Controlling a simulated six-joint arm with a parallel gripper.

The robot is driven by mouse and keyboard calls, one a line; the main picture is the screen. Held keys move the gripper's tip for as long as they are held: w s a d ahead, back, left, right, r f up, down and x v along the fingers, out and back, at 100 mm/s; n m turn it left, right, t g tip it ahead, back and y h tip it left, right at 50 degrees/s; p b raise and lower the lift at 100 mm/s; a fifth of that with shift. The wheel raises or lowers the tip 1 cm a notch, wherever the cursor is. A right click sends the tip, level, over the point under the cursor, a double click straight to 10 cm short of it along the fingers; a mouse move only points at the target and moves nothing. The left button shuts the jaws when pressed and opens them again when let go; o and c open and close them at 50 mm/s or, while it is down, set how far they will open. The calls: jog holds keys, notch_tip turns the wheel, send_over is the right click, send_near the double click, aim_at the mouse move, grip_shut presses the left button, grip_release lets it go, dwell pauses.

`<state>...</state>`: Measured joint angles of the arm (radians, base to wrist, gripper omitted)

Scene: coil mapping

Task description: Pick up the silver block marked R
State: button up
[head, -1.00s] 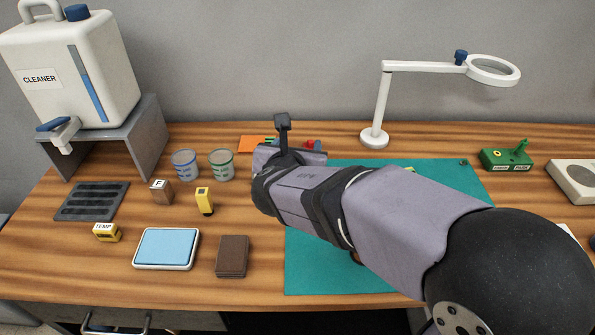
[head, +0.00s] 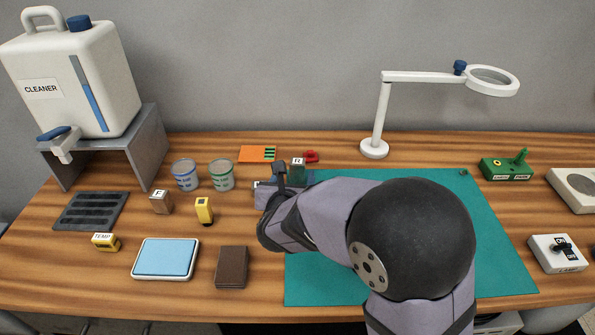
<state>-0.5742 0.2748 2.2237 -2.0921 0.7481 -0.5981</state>
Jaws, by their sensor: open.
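The block marked R (head: 298,173) stands near the back left corner of the green mat, with its white R label facing up. Its visible side looks grey-green. Its lower part is hidden behind my gripper. My gripper (head: 283,184) is just in front of and slightly left of this block in the head view, open. The fingertips are mostly hidden by my own wrist, and I cannot tell whether they touch the block.
A red piece (head: 311,156) lies just behind the R block, and an orange card (head: 257,153) lies behind to the left. Two cups (head: 221,176) stand to the left. A brown block marked F (head: 160,203) stands farther left. The mat's right side (head: 495,240) is clear.

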aim_at(296, 168)
jog(key=shift+r+p+x, duration=0.1)
jog(key=shift+p+x, duration=0.25)
jog(key=shift+x, duration=0.95)
jog(key=shift+r+p+x, duration=0.15)
jog(key=shift+p+x, duration=0.15)
jog(key=shift+x, duration=0.95)
jog(key=shift+w, duration=0.1)
jog(key=c, duration=1.3)
